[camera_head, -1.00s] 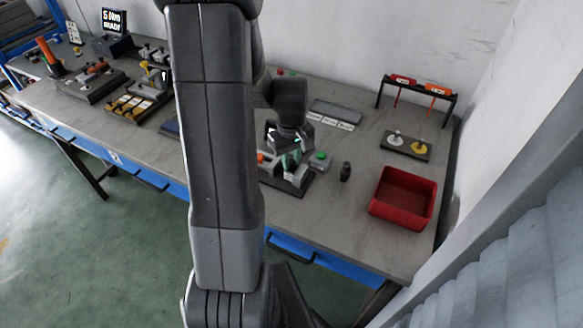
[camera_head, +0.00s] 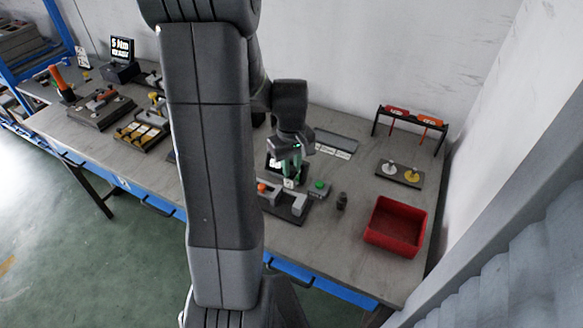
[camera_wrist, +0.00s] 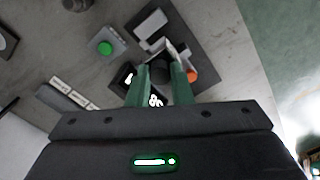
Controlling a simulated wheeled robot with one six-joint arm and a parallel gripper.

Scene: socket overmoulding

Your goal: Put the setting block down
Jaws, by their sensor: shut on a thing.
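My gripper (camera_head: 291,172) has green fingers and is over the bench, just above and behind a dark fixture plate (camera_head: 297,217) with grey uprights. In the wrist view, the fingers of my gripper (camera_wrist: 160,78) are shut on a small dark setting block (camera_wrist: 156,99) with white characters on its face. The fingers and gripper body hide most of the block. The fixture (camera_wrist: 208,45) lies beyond the fingertips in the wrist view. The block looks held above the bench; any contact beneath it cannot be told.
A green button box (camera_head: 319,188) and a small dark cylinder (camera_head: 342,201) stand right of the fixture. An orange button (camera_head: 262,187) is at its left. A red bin (camera_head: 396,227), a two-knob plate (camera_head: 399,174) and a tool rack (camera_head: 411,121) are farther right. Bare bench lies between them.

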